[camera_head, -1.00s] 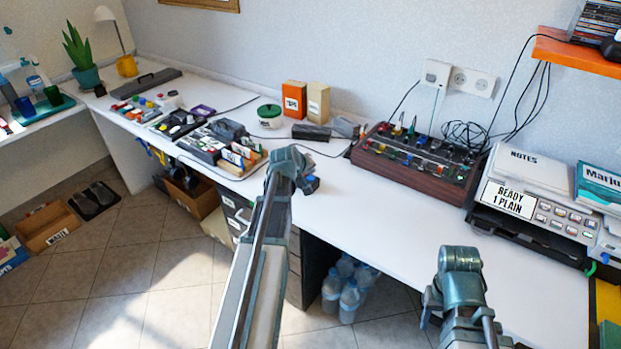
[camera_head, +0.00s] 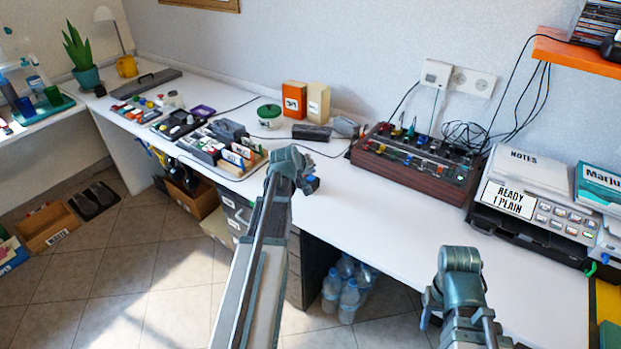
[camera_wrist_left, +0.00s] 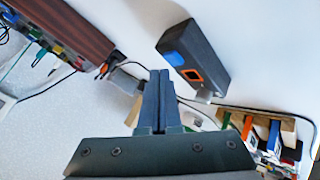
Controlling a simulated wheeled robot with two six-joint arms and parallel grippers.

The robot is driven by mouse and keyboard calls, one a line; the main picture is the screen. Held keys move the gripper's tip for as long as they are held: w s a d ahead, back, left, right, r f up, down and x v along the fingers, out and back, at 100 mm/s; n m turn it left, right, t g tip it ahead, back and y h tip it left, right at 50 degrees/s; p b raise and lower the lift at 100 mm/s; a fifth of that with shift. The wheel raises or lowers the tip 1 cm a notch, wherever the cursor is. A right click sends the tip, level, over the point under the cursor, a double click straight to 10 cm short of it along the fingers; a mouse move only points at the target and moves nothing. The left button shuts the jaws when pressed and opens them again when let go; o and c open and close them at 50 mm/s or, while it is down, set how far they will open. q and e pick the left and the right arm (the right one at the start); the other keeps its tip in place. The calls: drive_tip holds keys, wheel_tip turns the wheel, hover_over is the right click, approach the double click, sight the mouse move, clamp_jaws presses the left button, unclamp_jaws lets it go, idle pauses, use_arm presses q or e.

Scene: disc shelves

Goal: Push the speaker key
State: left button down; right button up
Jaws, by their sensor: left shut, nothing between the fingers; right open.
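My left gripper (camera_head: 292,165) is over the white worktop, at the end of the arm from the left. In the left wrist view its fingers (camera_wrist_left: 159,74) are together with nothing between them. Just beyond the tips lies a dark box (camera_wrist_left: 205,62) with a blue key (camera_wrist_left: 173,58) on one end and an orange-framed square; I take it for the speaker. The fingertips look apart from it.
A mixer with wooden sides (camera_head: 415,165) stands at the back of the worktop. A printer (camera_head: 530,215) stands at right. A rack of small coloured items (camera_head: 240,158), an orange box (camera_head: 294,100) and a green-lidded pot (camera_head: 270,117) are at left. The front right worktop is clear.

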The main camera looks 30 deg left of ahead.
idle(0.4)
use_arm(q)
drive_tip(key=shift+f+b, duration=0.45)
drive_tip(key=shift+f, duration=0.25)
idle(0.4)
drive_tip(key=shift+r+p, duration=0.45)
drive_tip(key=shift+r, duration=0.3)
wheel_tip(320, 180, up, 6)
drive_tip(key=p, duration=0.6)
